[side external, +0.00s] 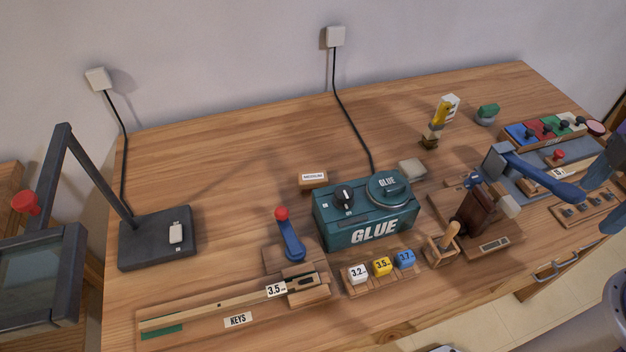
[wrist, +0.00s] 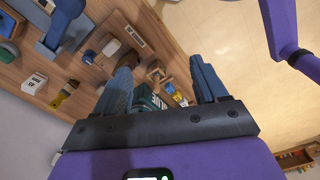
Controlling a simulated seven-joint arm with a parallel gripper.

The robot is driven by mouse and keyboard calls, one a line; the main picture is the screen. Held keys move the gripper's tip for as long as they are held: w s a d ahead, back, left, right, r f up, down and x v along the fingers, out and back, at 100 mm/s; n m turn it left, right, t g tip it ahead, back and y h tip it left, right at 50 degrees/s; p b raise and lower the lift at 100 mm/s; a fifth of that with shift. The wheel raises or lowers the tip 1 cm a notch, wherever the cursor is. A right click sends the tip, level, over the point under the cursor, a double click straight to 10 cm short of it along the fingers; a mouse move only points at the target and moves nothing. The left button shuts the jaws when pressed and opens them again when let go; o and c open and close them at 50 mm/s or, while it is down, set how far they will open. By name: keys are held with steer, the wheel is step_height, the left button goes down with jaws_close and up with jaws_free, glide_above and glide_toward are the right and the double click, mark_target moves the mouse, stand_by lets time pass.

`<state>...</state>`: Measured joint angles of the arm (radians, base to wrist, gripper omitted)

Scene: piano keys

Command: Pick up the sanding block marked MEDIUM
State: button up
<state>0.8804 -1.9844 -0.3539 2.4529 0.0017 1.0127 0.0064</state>
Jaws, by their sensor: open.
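A small wooden block (side external: 313,181) with a white label stands just behind the left end of the green glue box (side external: 366,217) in the side view. Its lettering is too small to read with certainty, but it may say MEDIUM. A pale beige block (side external: 412,168) lies behind the right end of the glue box, with no readable mark. My gripper (side external: 590,203) is at the right edge of the side view, well away from both blocks. In the wrist view my gripper (wrist: 161,65) has its two blue fingers wide apart, with nothing held between them.
A key jig (side external: 235,308), numbered cubes (side external: 382,266) and a blue-levered press (side external: 540,175) line the front and right. The table's back left is mostly clear.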

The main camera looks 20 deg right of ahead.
steer(key=w+a+r+m+g+y, duration=0.2)
steer(key=w+a+r+m+g, duration=0.1)
steer(key=a+m, duration=0.55)
steer(key=m+t+y, duration=0.5)
steer(key=m+y, duration=0.6)
steer(key=m, duration=1.3)
glide_above(322, 176)
steer(key=f, duration=2.3)
steer(key=shift+d+f, duration=0.4)
steer(key=shift+f, duration=0.75)
step_height(322, 176, down, 3)
steer(key=shift+f, duration=0.1)
steer(key=shift+x, duration=1.1)
steer(key=shift+w+a+f, duration=0.1)
steer(key=shift+a+f, duration=0.1)
steer(key=shift+a, duration=0.2)
steer(key=c, duration=1.1)
